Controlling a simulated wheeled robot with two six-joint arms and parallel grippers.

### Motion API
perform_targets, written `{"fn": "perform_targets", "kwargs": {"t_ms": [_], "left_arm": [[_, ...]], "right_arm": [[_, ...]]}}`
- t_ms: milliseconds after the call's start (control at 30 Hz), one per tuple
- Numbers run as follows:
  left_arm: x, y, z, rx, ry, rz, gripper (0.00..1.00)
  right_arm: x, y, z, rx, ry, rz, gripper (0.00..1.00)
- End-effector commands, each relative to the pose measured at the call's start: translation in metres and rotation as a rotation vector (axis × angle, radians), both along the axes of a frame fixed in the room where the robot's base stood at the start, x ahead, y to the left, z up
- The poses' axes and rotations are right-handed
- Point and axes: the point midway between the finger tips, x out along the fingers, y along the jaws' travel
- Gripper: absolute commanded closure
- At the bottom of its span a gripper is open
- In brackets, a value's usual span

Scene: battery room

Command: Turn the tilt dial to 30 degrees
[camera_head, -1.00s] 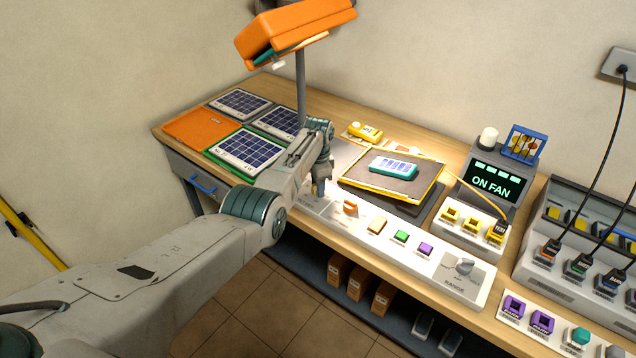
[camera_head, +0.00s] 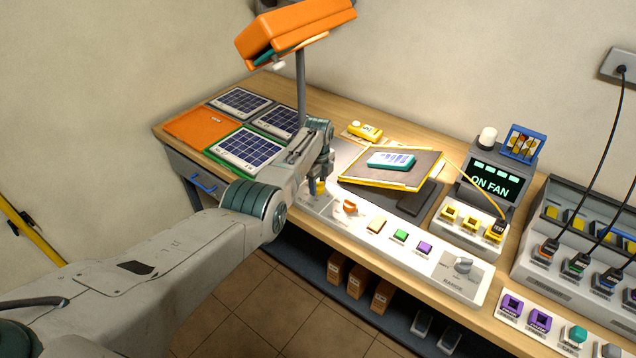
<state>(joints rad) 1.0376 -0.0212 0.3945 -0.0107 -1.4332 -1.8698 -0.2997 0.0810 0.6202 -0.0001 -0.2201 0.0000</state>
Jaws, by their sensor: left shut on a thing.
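My left gripper (camera_head: 315,194) reaches down to the left end of the white control panel (camera_head: 378,241). It is shut on the tilt dial there, which is mostly hidden by the fingers. The dial's angle and its scale cannot be read. Behind the panel, a tilting plate (camera_head: 356,168) with a yellow edge carries a teal-framed solar cell (camera_head: 391,160). The plate slopes, its right side raised above a dark base (camera_head: 416,200). My right gripper is not in view.
An orange lamp (camera_head: 295,32) hangs over the bench. A display (camera_head: 493,180) reads "ON FAN". Solar panels (camera_head: 249,149) lie at the left.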

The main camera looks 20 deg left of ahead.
Motion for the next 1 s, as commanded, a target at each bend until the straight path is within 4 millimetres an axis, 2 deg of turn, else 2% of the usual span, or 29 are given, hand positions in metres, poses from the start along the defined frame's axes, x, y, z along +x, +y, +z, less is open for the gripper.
{"fn": "perform_targets", "kwargs": {"t_ms": [600, 1000], "left_arm": [[0.0028, 0.0007, 0.0043, 0.002, -0.007, -0.563, 0.86], [0.0031, 0.0008, 0.0046, 0.003, -0.009, -0.782, 0.86]], "right_arm": [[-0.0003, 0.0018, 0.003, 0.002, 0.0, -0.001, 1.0], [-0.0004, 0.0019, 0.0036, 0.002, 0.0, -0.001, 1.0]]}}
